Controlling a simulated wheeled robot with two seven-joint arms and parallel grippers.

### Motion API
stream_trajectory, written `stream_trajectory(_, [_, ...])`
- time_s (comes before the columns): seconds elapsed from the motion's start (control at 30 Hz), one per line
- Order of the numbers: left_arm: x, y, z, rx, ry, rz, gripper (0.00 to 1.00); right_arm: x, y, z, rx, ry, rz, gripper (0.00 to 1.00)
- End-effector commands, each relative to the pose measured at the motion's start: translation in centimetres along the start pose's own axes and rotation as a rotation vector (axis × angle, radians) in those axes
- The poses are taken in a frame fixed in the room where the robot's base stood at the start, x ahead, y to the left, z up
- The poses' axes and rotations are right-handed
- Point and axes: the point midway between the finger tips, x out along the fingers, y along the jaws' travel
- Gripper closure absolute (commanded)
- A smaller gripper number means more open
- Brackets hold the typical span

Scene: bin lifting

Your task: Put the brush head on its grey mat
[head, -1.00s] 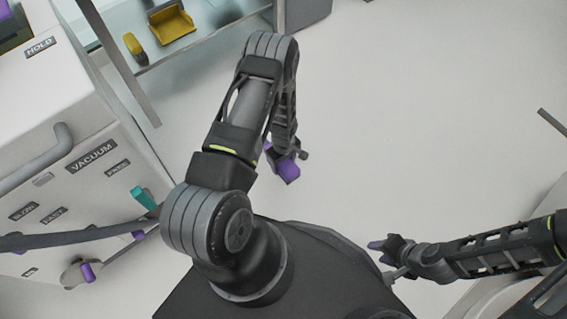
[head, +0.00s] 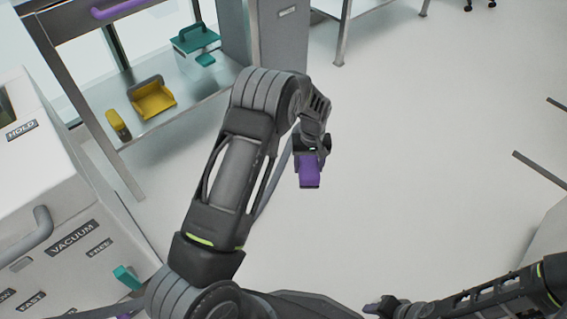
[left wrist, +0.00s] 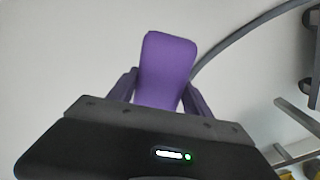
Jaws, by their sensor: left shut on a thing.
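A purple block-shaped piece, which looks like the brush head (head: 309,173), hangs below my left gripper (head: 311,152) over the open floor in the head view. I see no grey mat in either view.
A purple bar (head: 130,8) is above. A white machine (head: 60,200) with labels is at left. The floor (head: 430,150) is clear.

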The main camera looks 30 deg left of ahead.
Motion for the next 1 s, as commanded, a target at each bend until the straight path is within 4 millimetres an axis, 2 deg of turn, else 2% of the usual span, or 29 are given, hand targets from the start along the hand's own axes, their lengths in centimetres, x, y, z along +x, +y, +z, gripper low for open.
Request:
stream_trajectory(0.03, [-3.8,1.8,-0.7,0.081,0.012,0.007,0.93,0.0,0.0,0.0,0.000,0.000,0.000,0.64])
stream_trajectory(0.1, [-8.3,3.5,-0.7,0.193,0.012,0.008,0.93,0.0,0.0,0.0,0.000,0.000,0.000,0.64])
stream_trajectory(0.2, [-14.1,5.3,-0.2,0.334,0.008,0.009,0.93,0.0,0.0,0.0,0.000,0.000,0.000,0.64])
stream_trajectory(0.3, [-18.6,6.4,0.6,0.445,0.004,0.010,0.93,0.0,0.0,0.0,0.000,0.000,0.000,0.64])
stream_trajectory(0.4, [-21.6,6.9,1.3,0.519,-0.001,0.011,0.93,0.0,0.0,0.0,0.000,0.000,0.000,0.64])
stream_trajectory(0.5, [-23.2,7.1,1.8,0.558,-0.005,0.011,0.93,0.0,0.0,0.0,0.000,0.000,0.000,0.64])
stream_trajectory(0.57, [-23.6,7.2,1.9,0.569,-0.006,0.011,0.93,0.0,0.0,0.0,0.000,0.000,0.000,0.64])
stream_trajectory(1.0, [-23.6,7.1,1.9,0.569,-0.008,0.010,0.93,0.0,0.0,0.0,0.000,0.000,0.000,0.64])
